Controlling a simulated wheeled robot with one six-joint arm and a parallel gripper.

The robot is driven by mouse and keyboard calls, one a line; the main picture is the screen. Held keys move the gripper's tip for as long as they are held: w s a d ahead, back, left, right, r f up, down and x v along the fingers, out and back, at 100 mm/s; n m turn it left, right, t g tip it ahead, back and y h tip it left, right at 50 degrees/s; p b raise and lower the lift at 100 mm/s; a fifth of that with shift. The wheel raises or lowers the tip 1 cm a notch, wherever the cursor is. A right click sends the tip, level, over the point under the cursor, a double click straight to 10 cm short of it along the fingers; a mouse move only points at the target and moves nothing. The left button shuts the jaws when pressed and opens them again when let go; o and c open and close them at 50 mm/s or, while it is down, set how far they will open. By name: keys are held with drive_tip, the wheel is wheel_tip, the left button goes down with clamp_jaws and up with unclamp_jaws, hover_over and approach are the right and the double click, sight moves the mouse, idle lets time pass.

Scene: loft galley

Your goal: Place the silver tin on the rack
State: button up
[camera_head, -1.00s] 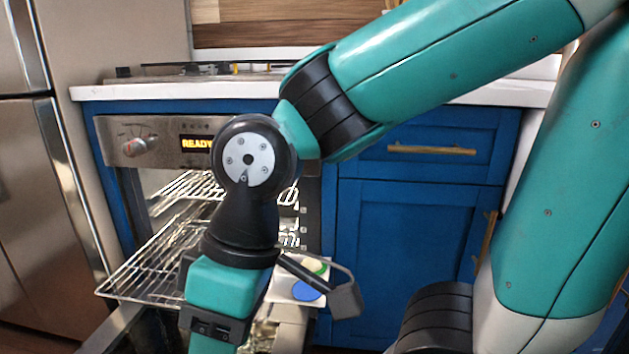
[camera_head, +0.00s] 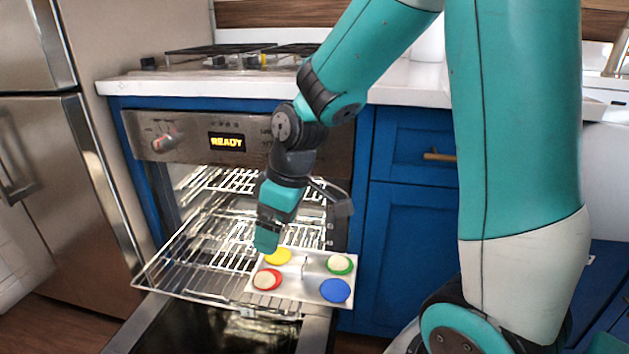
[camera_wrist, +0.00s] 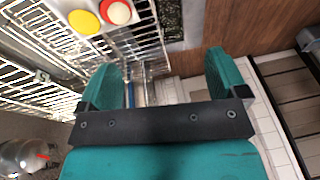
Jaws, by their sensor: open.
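The silver tin (camera_head: 312,272) is a flat, pale tray with yellow, red, green and blue round spots. In the head view it lies level at the front right of the pulled-out wire oven rack (camera_head: 190,262), and its right side appears to reach past the rack's edge. Part of the tin, with the yellow and red spots, shows at the top of the wrist view. My gripper (camera_wrist: 165,80) is open, with nothing between its fingers. In the head view my gripper (camera_head: 266,242) is near the tin's back left side; I cannot tell if it touches.
The open oven door (camera_head: 215,330) extends below the rack. A second rack (camera_head: 225,182) sits higher inside the oven. A fridge (camera_head: 70,190) stands at the left, and blue cabinets (camera_head: 412,235) are at the right. The hob (camera_head: 235,58) is on the counter above.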

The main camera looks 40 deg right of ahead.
drive_tip(key=h+p, duration=0.2)
drive_tip(key=p, duration=0.1)
hover_over(304, 262)
drive_tip(key=s+d, duration=0.2)
wheel_tip(304, 262, down, 3)
drive_tip(key=shift+w+f+n+y, duration=0.1)
drive_tip(key=shift+w+n+y, duration=0.05)
drive_tip(key=shift+n+y, duration=0.15)
drive_tip(key=f+b, duration=0.1)
drive_tip(key=f, duration=0.4)
drive_tip(key=w+a+f+b, duration=0.1)
drive_tip(key=f+b, duration=0.1)
drive_tip(key=f, duration=0.4)
drive_tip(key=w+f+b, duration=0.1)
drive_tip(key=f+b, duration=0.1)
drive_tip(key=f, duration=0.4)
drive_tip(key=shift+a+f, duration=0.1)
drive_tip(key=shift+a, duration=0.2)
drive_tip(key=c, duration=1.1)
drive_tip(key=shift+w, duration=0.15)
